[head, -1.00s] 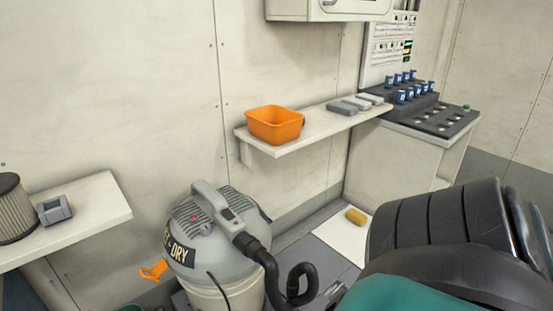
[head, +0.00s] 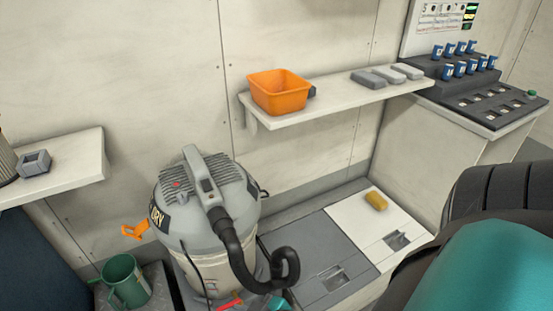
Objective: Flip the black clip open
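A grey wet/dry vacuum (head: 208,215) stands on the floor left of the middle, with a ribbed lid, a top handle and a black hose (head: 235,245) on its front right. An orange clip (head: 134,231) sticks out from its left side. A small dark piece (head: 264,193) at the right edge of the lid may be the black clip; it is too small to tell whether it is open or shut. Neither of my grippers is in view. Part of my own teal and black arm fills the lower right corner.
An orange bin (head: 279,92) and grey blocks sit on the wall shelf (head: 325,108). A green jug (head: 123,282) stands left of the vacuum. A yellow sponge (head: 376,201) lies on the white floor hatch (head: 350,220). A left shelf (head: 75,170) holds a grey block.

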